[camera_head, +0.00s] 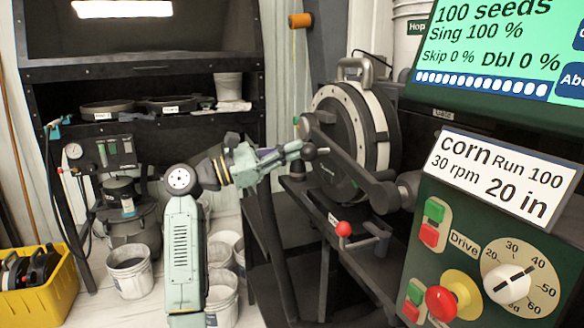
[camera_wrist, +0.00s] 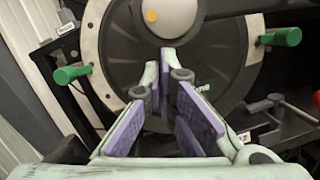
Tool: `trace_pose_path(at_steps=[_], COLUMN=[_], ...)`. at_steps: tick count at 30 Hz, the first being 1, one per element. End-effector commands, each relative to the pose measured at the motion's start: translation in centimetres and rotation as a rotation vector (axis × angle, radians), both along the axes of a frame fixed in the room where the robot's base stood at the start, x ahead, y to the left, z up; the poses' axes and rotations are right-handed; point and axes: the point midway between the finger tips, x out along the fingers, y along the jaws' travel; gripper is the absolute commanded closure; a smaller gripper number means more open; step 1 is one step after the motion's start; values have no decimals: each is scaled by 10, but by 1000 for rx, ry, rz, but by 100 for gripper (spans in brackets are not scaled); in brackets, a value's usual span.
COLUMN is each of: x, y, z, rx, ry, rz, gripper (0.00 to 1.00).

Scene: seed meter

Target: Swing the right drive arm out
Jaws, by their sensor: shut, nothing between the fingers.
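The right drive arm (camera_head: 345,160) is a dark bar crossing the front of the round seed meter (camera_head: 378,125), from a pivot at lower right to its end at upper left. In the wrist view, the meter's dark disc (camera_wrist: 225,85) with a pale rim fills the background, and a pale hub with an orange dot (camera_wrist: 151,16) shows at the top. My gripper (camera_head: 300,148) is shut and empty, its tips close to the drive arm's upper-left end; contact cannot be told. In the wrist view my gripper's purple-padded fingers (camera_wrist: 172,68) point at the disc below the hub.
A red-knobbed lever (camera_head: 343,229) sits on the stand below the meter. Green handles (camera_wrist: 72,74) (camera_wrist: 280,37) flank the disc. The green control panel (camera_head: 480,250) and screen (camera_head: 490,50) stand close at right. Buckets (camera_head: 130,270) and a yellow crate (camera_head: 40,295) are at left.

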Motion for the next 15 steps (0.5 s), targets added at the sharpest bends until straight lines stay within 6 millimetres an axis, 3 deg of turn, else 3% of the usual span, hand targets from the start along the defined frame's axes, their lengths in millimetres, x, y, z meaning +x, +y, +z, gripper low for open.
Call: trace_pose_path(at_steps=[3, 15], x=[-2, -29], y=[0, -11], z=[36, 139], rx=[40, 186], ry=[-101, -453], rz=[1, -1], gripper=[100, 100])
